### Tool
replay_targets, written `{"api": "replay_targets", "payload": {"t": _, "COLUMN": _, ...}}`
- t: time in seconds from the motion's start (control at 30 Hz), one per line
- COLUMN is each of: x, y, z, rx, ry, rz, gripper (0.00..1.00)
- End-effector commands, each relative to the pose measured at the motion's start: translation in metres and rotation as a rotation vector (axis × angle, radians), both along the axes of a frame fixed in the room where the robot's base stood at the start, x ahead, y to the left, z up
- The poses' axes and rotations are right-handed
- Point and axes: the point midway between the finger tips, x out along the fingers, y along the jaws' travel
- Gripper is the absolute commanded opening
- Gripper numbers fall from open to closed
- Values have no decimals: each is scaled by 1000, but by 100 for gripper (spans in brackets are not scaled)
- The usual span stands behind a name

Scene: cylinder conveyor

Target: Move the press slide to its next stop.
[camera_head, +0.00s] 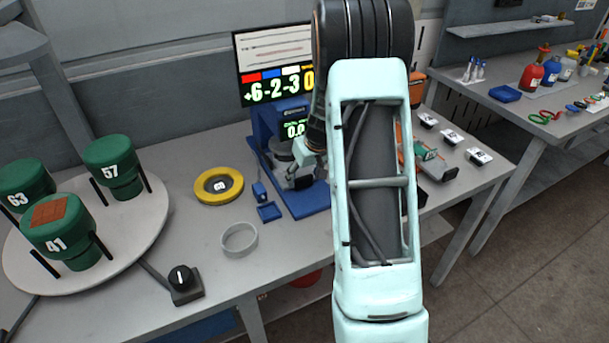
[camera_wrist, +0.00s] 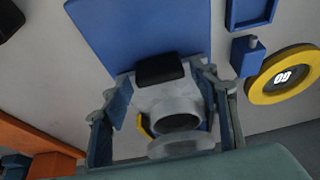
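The blue press (camera_head: 266,128) stands on the bench with its blue base plate (camera_head: 307,200) in front. A grey round part with a black block (camera_wrist: 160,70) on it sits at the press and shows in the wrist view; I take it as the slide. My gripper (camera_head: 306,160) is low at the press, partly hidden by my arm. In the wrist view my gripper (camera_wrist: 165,100) has its fingers apart, one each side of the grey part (camera_wrist: 177,108). I cannot tell whether either finger touches it.
A yellow ring (camera_head: 219,185) and a grey ring (camera_head: 239,239) lie left of the press. A round turntable (camera_head: 140,222) holds green cylinders (camera_head: 112,164). A black knob box (camera_head: 182,284) sits at the front edge. A screen (camera_head: 273,62) stands behind. Small labelled blocks (camera_head: 452,137) lie right.

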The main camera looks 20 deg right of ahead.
Motion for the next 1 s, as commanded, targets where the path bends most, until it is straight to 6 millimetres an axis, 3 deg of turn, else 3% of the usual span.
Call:
{"api": "replay_targets", "payload": {"t": 0.07, "x": 0, "y": 0, "z": 0, "rx": 0, "ry": 0, "rz": 0, "gripper": 43}}
{"api": "replay_targets", "payload": {"t": 0.47, "x": 0, "y": 0, "z": 0, "rx": 0, "ry": 1, "rz": 0, "gripper": 0}}
{"api": "replay_targets", "payload": {"t": 0.73, "x": -12, "y": -1, "z": -2, "rx": -1, "ry": 0, "rz": 0, "gripper": 0}}
{"api": "replay_targets", "payload": {"t": 1.0, "x": -62, "y": -3, "z": -7, "rx": -1, "ry": 0, "rz": -2, "gripper": 0}}
